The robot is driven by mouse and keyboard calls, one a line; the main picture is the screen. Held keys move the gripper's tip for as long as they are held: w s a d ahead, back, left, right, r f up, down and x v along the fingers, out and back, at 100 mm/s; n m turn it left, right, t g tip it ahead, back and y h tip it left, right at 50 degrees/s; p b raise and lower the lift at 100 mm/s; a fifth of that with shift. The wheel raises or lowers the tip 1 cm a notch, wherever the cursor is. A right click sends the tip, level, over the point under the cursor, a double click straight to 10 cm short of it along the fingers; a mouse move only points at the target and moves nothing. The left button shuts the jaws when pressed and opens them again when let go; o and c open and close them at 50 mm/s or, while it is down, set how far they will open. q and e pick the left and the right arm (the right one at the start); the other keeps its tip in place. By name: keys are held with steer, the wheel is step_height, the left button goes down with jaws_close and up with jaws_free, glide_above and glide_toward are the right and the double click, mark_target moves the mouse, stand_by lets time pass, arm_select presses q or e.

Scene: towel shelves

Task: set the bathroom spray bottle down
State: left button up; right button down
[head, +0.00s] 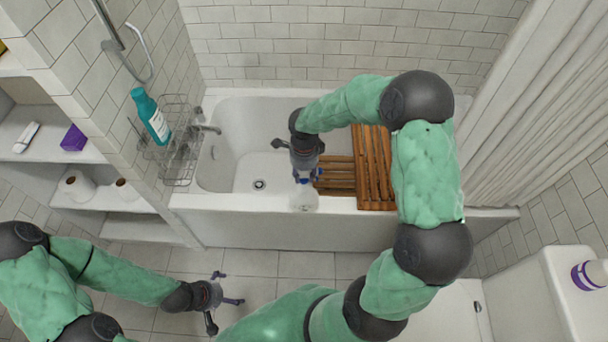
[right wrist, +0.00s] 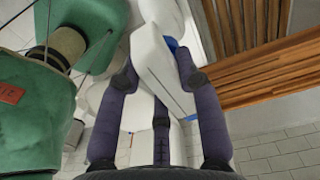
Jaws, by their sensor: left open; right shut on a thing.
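The spray bottle (head: 304,199) is white with some blue near its top. In the head view it is at the tub's front rim, partly hidden by my right gripper (head: 307,178), which is shut on it. In the right wrist view the white bottle (right wrist: 158,62) sits between the fingers of my right gripper (right wrist: 160,82). I cannot tell whether its base touches the rim. My left gripper (head: 227,301) is open and empty, low over the floor at the lower left.
The bathtub (head: 250,225) has a wooden slatted rack (head: 376,180) across its right part. A wire caddy (head: 181,160) with a teal bottle (head: 150,116) hangs at the left wall. Shelves (head: 60,155) stand left. A white surface with a purple-labelled container (head: 590,275) is at right.

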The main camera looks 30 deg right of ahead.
steer(key=shift+r, duration=0.1)
steer(key=shift+f, duration=0.2)
steer(key=c, duration=0.9)
jaws_free()
steer(key=shift+o, duration=0.2)
